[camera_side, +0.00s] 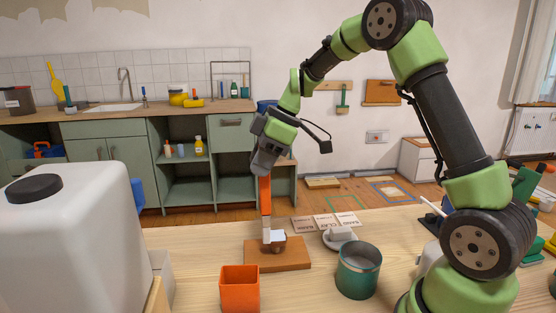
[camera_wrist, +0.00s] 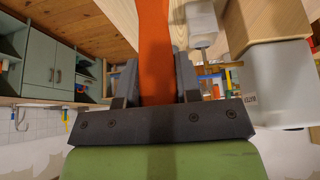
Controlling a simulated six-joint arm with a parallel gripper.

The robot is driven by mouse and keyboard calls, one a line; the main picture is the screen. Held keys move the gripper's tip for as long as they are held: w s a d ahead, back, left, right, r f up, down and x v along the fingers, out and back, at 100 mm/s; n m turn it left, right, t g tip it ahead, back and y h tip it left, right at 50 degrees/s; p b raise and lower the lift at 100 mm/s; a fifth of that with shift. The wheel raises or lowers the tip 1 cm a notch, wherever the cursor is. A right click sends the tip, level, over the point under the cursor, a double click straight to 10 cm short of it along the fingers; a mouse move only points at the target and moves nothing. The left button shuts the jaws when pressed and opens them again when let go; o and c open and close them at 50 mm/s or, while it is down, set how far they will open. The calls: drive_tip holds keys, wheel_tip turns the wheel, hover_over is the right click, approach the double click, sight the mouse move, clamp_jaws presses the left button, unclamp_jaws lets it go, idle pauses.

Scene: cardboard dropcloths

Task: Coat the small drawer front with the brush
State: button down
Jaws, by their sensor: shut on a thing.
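My gripper (camera_side: 267,160) is shut on the orange handle of the brush (camera_side: 265,195), which hangs nearly upright below it. The orange handle also shows between the jaws in the wrist view (camera_wrist: 155,45). The small drawer front (camera_side: 296,257) is a flat orange-brown board lying on the table. The brush's lower end is over the board, beside a small brown and white piece (camera_side: 277,238). I cannot tell whether that piece is part of the brush or a separate knob, or whether the bristles touch the board. No coat is clearly visible on the board.
An orange square pot (camera_side: 240,290) stands in front of the board, and a teal can (camera_side: 358,275) stands to its right. Lettered cards (camera_side: 325,222) and a white dish (camera_side: 340,240) lie behind. A large white jug (camera_side: 75,245) fills the left.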

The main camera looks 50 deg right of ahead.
drive_tip(key=shift+w+a+f, duration=0.15)
drive_tip(key=shift+w+a, duration=0.1)
drive_tip(key=shift+a, duration=0.1)
